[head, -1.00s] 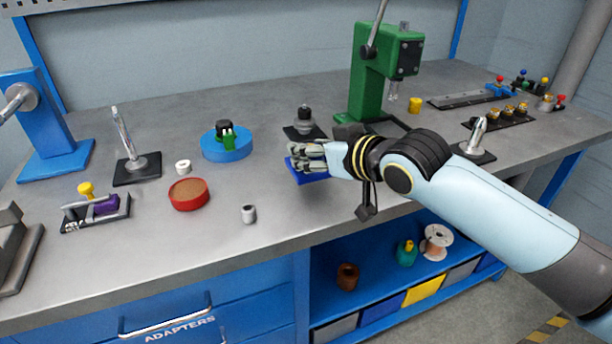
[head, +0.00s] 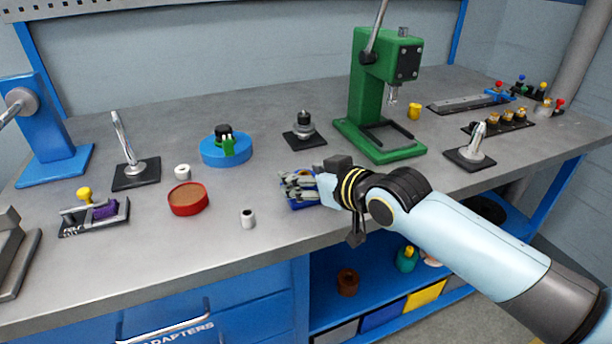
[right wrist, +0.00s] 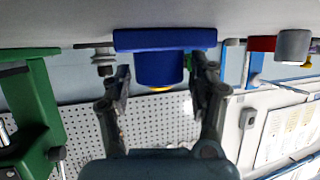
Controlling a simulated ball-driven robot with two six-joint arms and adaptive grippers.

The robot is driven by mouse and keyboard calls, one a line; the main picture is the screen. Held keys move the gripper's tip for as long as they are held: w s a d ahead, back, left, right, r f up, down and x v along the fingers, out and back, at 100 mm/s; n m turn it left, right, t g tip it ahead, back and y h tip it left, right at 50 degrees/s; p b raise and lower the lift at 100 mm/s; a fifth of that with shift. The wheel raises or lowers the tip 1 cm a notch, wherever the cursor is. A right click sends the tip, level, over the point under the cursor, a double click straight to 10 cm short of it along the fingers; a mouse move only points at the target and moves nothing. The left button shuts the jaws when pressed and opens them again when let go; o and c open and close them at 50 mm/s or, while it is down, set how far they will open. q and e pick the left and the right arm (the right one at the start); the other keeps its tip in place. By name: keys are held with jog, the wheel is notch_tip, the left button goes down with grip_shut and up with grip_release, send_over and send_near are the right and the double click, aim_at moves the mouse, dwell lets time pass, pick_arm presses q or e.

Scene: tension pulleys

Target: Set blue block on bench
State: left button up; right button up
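The blue block (head: 299,207) is at the bench's front edge, mostly hidden under my right gripper (head: 293,187) in the head view. In the right wrist view, where the scene looks upside down, the blue block (right wrist: 165,40) has a wide flat plate against the grey bench surface and a round part between my fingers. My right gripper (right wrist: 160,66) is open around that round part, with narrow gaps at its sides. The bench (head: 150,235) is a grey top over blue cabinets. My left gripper is not in view.
A white-and-black roller (head: 248,218), red dish (head: 188,200) and blue round base (head: 226,152) stand left of my right gripper. A dark fixture (head: 304,134) is behind it, and a green press (head: 373,95) at the back right. Bare bench lies between these.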

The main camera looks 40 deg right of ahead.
jog(key=shift+r, duration=0.2)
jog(key=p+v, duration=0.1)
jog(key=v, duration=1.1)
